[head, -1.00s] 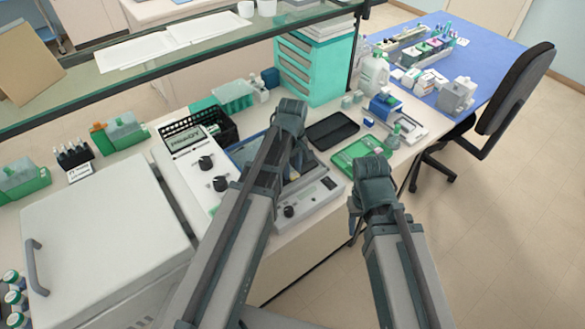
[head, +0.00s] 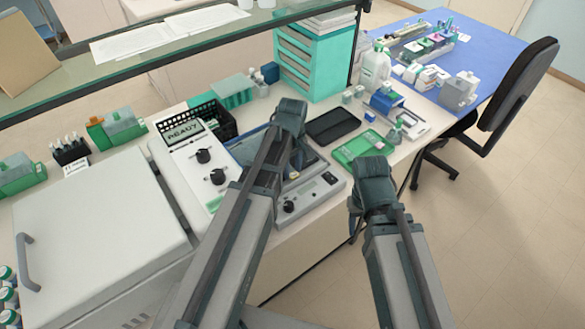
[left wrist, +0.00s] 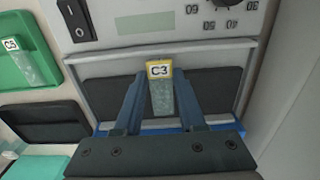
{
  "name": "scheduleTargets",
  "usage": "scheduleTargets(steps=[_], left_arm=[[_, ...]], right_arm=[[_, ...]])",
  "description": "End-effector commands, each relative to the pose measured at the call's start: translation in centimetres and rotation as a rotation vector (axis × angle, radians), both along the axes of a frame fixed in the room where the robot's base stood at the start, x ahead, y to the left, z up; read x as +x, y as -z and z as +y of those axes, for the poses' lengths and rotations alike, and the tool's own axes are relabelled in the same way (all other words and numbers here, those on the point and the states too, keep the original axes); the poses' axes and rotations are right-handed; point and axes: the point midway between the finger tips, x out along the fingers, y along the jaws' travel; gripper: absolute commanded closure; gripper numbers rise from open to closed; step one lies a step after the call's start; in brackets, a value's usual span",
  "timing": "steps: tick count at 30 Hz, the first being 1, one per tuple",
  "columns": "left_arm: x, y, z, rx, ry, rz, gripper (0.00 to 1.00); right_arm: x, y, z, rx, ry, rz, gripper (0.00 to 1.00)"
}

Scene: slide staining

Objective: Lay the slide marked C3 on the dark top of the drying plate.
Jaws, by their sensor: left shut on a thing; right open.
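The slide marked C3 (left wrist: 162,98), with a yellow-edged label, is held between the fingers of my left gripper (left wrist: 160,76). It is over the dark top (left wrist: 214,88) of the grey-framed drying plate; I cannot tell whether it touches. In the head view the left gripper (head: 289,112) hides most of the drying plate (head: 318,188), and the slide is hidden there.
A green tray (head: 346,153) and a black tray (head: 333,126) lie right of the plate. In the left wrist view another labelled slide (left wrist: 25,60) lies in the green tray.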

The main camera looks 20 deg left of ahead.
Motion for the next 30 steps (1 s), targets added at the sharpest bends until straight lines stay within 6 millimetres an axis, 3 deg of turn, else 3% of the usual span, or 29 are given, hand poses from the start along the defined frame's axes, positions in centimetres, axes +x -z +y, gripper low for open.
scheduleTargets(steps=[12, 13, 18, 30], left_arm=[[0.0, 0.46, 0.0, 0.0, 0.0, 0.0, 1.0], [0.0, 0.4, 0.0, 0.0, 0.0, 0.0, 0.55], [0.0, 0.39, 0.0, 0.0, 0.0, 0.0, 0.26], [0.0, 0.1, 0.0, 0.0, 0.0, 0.0, 0.26]], right_arm=[[0.0, 0.46, 0.0, 0.0, 0.0, 0.0, 0.5], [0.0, 0.4, 0.0, 0.0, 0.0, 0.0, 0.5], [0.0, 0.38, 0.0, 0.0, 0.0, 0.0, 0.5], [0.0, 0.1, 0.0, 0.0, 0.0, 0.0, 0.5]])
